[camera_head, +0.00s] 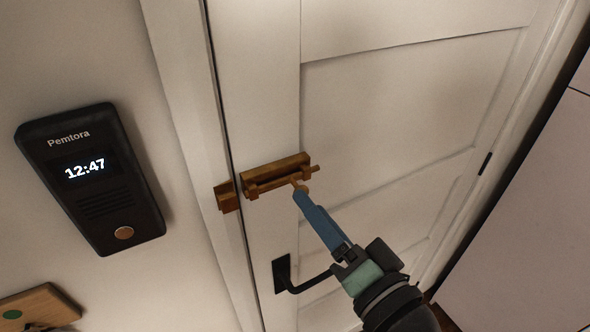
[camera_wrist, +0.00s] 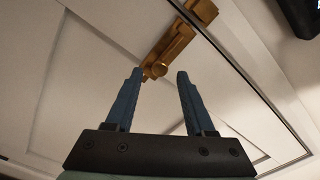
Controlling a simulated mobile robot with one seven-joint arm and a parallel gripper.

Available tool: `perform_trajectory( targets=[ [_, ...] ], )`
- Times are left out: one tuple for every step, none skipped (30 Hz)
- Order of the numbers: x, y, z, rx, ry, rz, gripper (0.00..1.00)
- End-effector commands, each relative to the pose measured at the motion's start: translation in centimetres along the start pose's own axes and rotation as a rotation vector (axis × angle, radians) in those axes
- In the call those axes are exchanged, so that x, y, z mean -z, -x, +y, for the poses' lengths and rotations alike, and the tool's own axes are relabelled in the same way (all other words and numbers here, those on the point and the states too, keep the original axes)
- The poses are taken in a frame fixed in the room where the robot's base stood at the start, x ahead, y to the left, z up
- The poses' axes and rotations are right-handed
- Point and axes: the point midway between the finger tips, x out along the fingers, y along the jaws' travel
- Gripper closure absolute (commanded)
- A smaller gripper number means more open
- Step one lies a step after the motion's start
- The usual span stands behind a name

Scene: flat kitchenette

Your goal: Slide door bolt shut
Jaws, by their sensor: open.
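The brass door bolt (camera_head: 277,171) is mounted on the white door (camera_head: 400,110), near its left edge. Its rod sticks out at the right end, and its round knob (camera_wrist: 159,69) points outward. The brass keeper (camera_head: 227,197) is on the frame to the left, with a gap between it and the bolt body. In the wrist view the bolt plate (camera_wrist: 172,46) runs up to the keeper (camera_wrist: 204,10). My gripper (camera_wrist: 160,75) is open, its blue fingers on either side of the knob's line. The tips are close to the knob; I cannot tell whether they touch it.
A black door handle (camera_head: 285,276) is below the bolt, close to my gripper's left side. A black clock panel (camera_head: 90,178) hangs on the wall at left, above a wooden board (camera_head: 45,305). A pale cabinet (camera_head: 530,220) stands at right.

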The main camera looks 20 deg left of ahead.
Motion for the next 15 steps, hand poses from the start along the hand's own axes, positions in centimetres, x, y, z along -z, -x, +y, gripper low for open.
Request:
perform_trajectory(
  targets=[
    [0.2, -1.2, -0.5, 0.002, -0.002, -0.005, 0.46],
    [0.1, -1.8, -0.5, 0.001, 0.0, -0.005, 0.46],
    [0.2, -2.6, -0.5, 0.001, 0.0, -0.003, 0.46],
    [0.2, -3.1, -0.5, 0.002, 0.0, -0.004, 0.46],
    [0.2, -3.6, -0.4, 0.002, -0.001, -0.003, 0.46],
    [0.1, -4.3, -0.4, 0.001, 0.0, -0.003, 0.46],
    [0.2, -4.7, -0.3, 0.0, 0.001, -0.002, 0.46],
    [0.2, -5.0, -0.3, 0.0, 0.001, -0.002, 0.46],
    [0.2, -5.5, -0.3, 0.001, 0.002, -0.001, 0.46],
    [0.2, -5.8, -0.2, 0.0, 0.001, -0.001, 0.46],
    [0.1, -6.0, -0.2, 0.0, 0.001, -0.001, 0.46],
    [0.1, -6.2, -0.2, 0.0, 0.001, -0.001, 0.46],
    [0.1, -6.4, -0.1, 0.0, 0.001, 0.0, 0.46],
    [0.1, -6.5, -0.1, 0.0, 0.001, 0.0, 0.46],
    [0.1, -6.6, -0.1, 0.0, 0.001, 0.0, 0.46]
  ],
)
